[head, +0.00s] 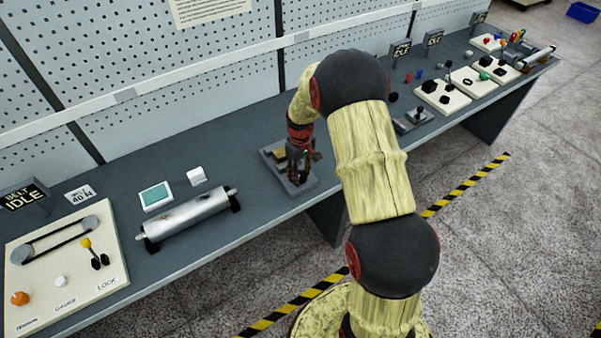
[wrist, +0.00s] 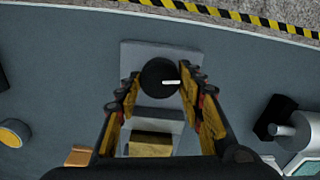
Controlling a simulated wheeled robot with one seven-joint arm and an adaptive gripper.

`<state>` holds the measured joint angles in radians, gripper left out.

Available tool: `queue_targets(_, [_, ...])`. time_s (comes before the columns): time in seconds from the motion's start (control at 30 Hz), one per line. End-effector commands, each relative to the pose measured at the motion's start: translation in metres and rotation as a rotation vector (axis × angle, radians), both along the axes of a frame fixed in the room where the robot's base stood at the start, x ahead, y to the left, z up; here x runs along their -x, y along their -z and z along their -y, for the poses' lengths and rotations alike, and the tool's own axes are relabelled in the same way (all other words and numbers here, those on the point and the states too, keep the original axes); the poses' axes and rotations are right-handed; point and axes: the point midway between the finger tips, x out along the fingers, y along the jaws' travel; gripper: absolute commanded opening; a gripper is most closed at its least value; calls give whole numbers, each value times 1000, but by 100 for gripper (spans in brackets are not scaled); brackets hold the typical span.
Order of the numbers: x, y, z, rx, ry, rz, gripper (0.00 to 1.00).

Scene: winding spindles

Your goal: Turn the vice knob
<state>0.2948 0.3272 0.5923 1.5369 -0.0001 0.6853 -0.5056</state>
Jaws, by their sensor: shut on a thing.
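The vice (head: 278,156) is a grey block on a flat base, set near the front edge of the bench. In the wrist view its grey base (wrist: 130,62) lies under my gripper, with a yellowish block (wrist: 150,146) by its jaw. The vice knob (wrist: 158,80) is dark and round, with a white mark on its top toward the right. My gripper (wrist: 160,84) points down from above and is shut on the knob, one finger at each side. In the head view my gripper (head: 300,165) hides most of the knob.
A metal roller (head: 190,218) lies on the bench to the left, near a teal-screened box (head: 156,196) and a white block (head: 197,176). A belt panel (head: 60,270) is at far left. A joystick-like box (head: 414,118) and several boards stand to the right. A pegboard wall runs behind.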

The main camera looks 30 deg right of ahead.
Motion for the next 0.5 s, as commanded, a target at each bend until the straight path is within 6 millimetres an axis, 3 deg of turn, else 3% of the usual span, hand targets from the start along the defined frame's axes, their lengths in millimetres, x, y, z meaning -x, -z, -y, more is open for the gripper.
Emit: queue_targets(0.5, [-1,-1,0,0,491,1,13])
